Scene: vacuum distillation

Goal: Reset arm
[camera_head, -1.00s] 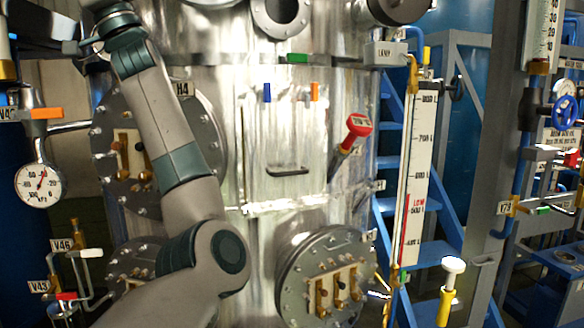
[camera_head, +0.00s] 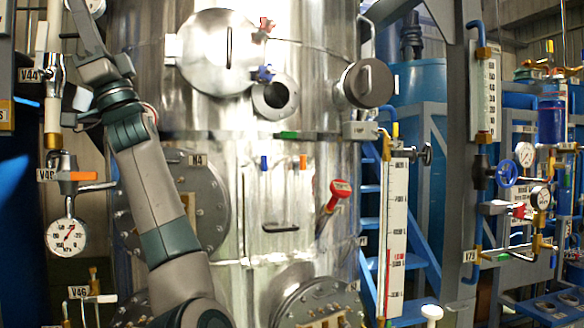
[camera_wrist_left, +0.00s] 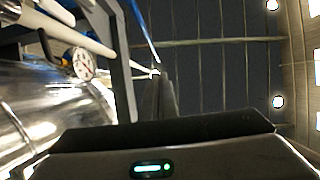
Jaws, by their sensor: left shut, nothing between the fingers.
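My left arm (camera_head: 160,205) rises from the bottom of the head view in front of the steel vessel and bends up at the upper left. Its gripper is not visible there. In the left wrist view, my left gripper (camera_wrist_left: 158,98) shows as a dark, narrow pair of fingers held together, shut and empty. It points up toward the dark ceiling and touches nothing. My right gripper is in neither view.
The large steel vessel (camera_head: 330,160) stands close ahead, with a red-handled valve (camera_head: 338,192). A pressure gauge (camera_head: 67,237) and white pipe (camera_head: 53,100) are near my arm on the left. A level scale (camera_head: 396,235) and blue stairs (camera_head: 425,255) stand right.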

